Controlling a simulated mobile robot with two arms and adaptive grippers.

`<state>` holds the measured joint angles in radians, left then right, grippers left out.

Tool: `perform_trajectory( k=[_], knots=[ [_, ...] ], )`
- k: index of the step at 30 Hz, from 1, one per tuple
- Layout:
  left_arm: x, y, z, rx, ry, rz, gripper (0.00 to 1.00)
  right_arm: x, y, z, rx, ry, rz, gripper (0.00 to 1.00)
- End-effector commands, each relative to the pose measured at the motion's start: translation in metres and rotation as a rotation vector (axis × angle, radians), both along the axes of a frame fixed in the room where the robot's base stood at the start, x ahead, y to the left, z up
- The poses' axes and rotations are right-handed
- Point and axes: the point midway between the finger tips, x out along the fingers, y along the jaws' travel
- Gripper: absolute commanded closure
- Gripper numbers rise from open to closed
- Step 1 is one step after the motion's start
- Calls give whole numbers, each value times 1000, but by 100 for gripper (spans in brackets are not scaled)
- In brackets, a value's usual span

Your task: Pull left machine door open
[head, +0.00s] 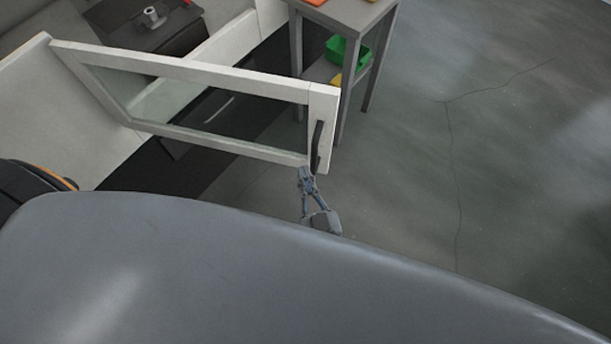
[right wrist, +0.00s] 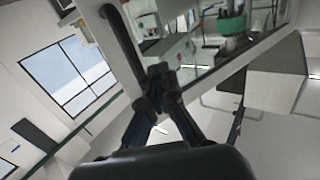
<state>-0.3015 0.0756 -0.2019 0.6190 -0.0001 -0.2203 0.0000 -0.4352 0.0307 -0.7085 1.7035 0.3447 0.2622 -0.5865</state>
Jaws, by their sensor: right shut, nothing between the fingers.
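The machine door (head: 190,72) is a white frame with a clear pane. In the head view it stands swung out from the white machine (head: 45,95), open at a wide angle. Its black handle (head: 317,140) is on the right end of the frame. My right gripper (head: 305,172) is shut and empty at the lower end of the handle. In the right wrist view the gripper's fingertips (right wrist: 161,75) are together beside the dark handle bar (right wrist: 121,45), and I cannot tell whether they touch it. My left gripper is not in view.
A grey table (head: 345,14) stands behind the door's right end, with a green bin (head: 345,50) on its lower shelf. Inside the machine, a grey metal part (head: 152,16) sits on a dark block. The grey floor (head: 500,130) to the right is clear.

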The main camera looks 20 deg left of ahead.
Motion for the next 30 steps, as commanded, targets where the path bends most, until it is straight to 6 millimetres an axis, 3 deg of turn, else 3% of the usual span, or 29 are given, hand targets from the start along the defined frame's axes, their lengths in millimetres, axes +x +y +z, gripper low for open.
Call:
perform_trajectory(
  k=[5, 10, 11, 22, 30],
  knots=[
    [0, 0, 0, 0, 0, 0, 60, 0, 0, 0, 0, 0, 0, 100],
    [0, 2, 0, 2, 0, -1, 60, 0, 0, 0, 0, 0, 0, 67],
    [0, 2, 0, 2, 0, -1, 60, 0, 0, 0, 0, 0, 0, 64],
    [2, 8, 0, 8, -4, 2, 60, -5, -3, -1, -1, 2, 0, 64],
    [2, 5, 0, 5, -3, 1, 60, -46, -30, -2, -3, 4, 2, 64]
  ],
)
